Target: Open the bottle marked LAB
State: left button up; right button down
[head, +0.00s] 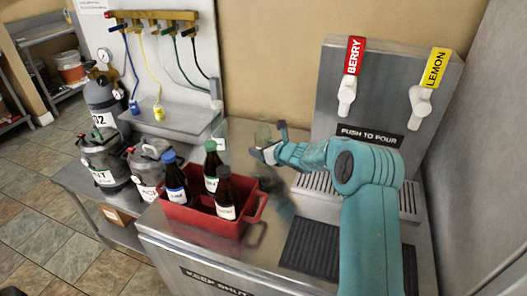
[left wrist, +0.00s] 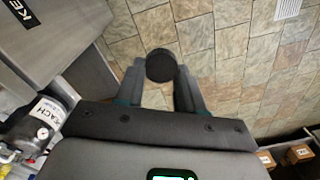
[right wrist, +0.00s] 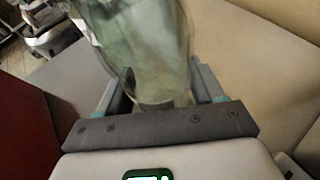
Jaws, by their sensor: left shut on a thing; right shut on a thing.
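My right gripper (head: 269,141) is shut on a clear greenish glass bottle (head: 262,131) above the counter, behind the red crate. The bottle fills the top of the right wrist view (right wrist: 140,45); no label on it is readable. My left gripper (left wrist: 160,85) shows only in the left wrist view. It is shut on a dark round thing (left wrist: 160,65), which looks like a cap, over the tiled floor. I cannot read LAB on any label.
The red crate (head: 190,222) stands on the steel counter (head: 190,246). Another clear vessel (head: 220,132) stands behind it. Labelled kegs (head: 147,163) are at the left. The tap tower (head: 372,110) and a black mat (head: 312,246) are at the right.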

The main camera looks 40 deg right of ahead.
jog(key=shift+s+a+r, duration=0.1)
jog(key=shift+s+r, duration=0.05)
jog(key=shift+r, duration=0.05)
jog(key=shift+f, duration=0.25)
jog(key=shift+c, duration=1.3)
grip_release()
jog(key=shift+o, duration=0.5)
jog(key=shift+r, duration=0.1)
jog(key=shift+r, duration=0.1)
